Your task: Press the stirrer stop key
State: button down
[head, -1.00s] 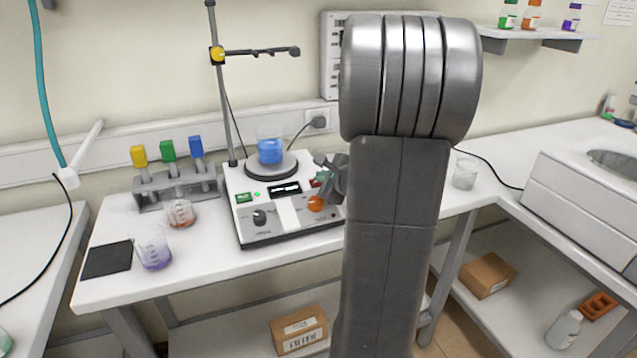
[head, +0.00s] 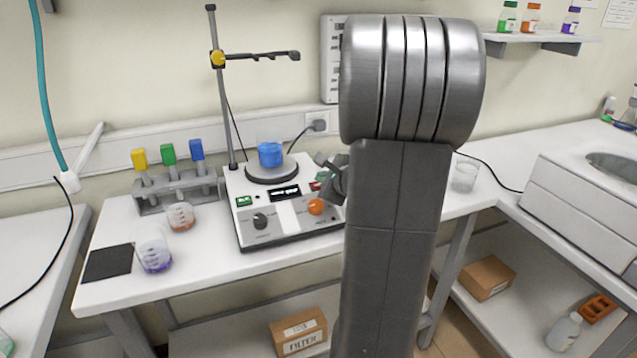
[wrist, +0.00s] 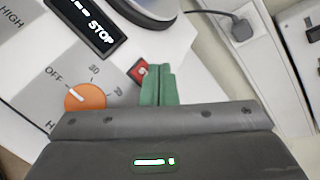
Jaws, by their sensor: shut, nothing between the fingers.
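The white hotplate stirrer (head: 291,214) stands on the bench, with a blue-filled beaker (head: 270,154) on its round plate. A red key (wrist: 139,71) shows in the wrist view beside my fingertips, partly covered by them; its label is not fully readable. It also shows as a small red patch in the head view (head: 315,186). The display (wrist: 88,22) reads STOP. My gripper (wrist: 157,70) is shut and empty, its green fingers together at the red key's right edge. In the head view my gripper (head: 322,176) is at the panel's right side. Contact cannot be told.
An orange knob (wrist: 85,97) marked OFF sits close to my fingers. A stand (head: 222,90) rises behind the stirrer. A pipette rack (head: 175,190) and small beakers stand to its left. A clear beaker (head: 465,176) stands to the right.

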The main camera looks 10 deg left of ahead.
jog(key=shift+r, duration=0.15)
jog(key=r+p, duration=0.1)
jog(key=s+r+p, duration=0.1)
jog(key=r, duration=0.1)
jog(key=d+r+p, duration=0.1)
jog(key=shift+s+r, duration=0.25)
jog(key=shift+r, duration=0.1)
dwell(0.7)
